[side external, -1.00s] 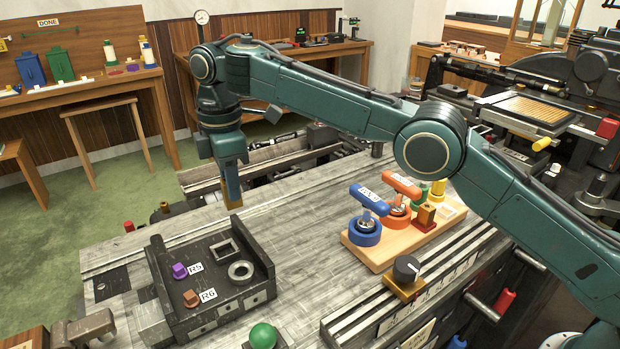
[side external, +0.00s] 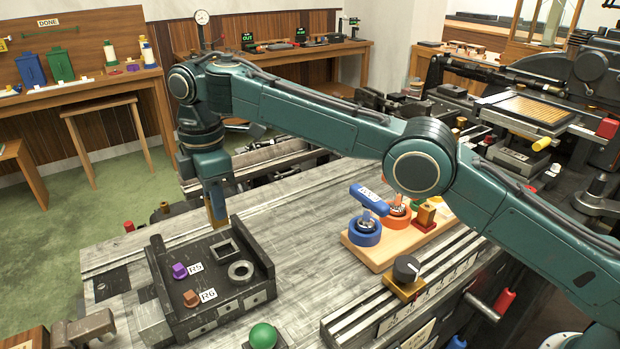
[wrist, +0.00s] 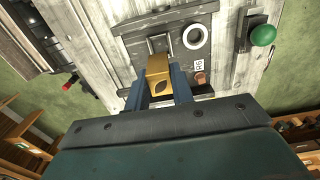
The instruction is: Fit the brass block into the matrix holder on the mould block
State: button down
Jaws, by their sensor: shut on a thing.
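The brass block (side external: 217,208) is held upright between the blue fingers of my gripper (side external: 215,200), above the far edge of the dark mould block (side external: 215,281). The matrix holder appears to be the square open frame (side external: 224,249) on top of the mould block. The brass block is apart from this frame, above and slightly behind it in the side view. In the wrist view, the brass block (wrist: 158,72) sits between the fingers, and the square frame (wrist: 160,42) shows just beyond its end, partly covered by it. The inside of the frame is hard to make out.
A round ring (side external: 241,271) stands beside the frame. A purple peg (side external: 180,270) and a brown peg (side external: 190,298) stand on the mould block. A green ball (side external: 263,336) is in front. A wooden board (side external: 385,258) with stamps is to the right, with bare bench between.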

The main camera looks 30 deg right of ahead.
jog(key=shift+f, duration=2.45)
jog(key=shift+f, duration=1.4)
jog(key=c, duration=1.1)
grip_release()
jog(key=shift+r, duration=0.1)
jog(key=shift+r, duration=3.65)
jog(key=shift+d+r, duration=0.1)
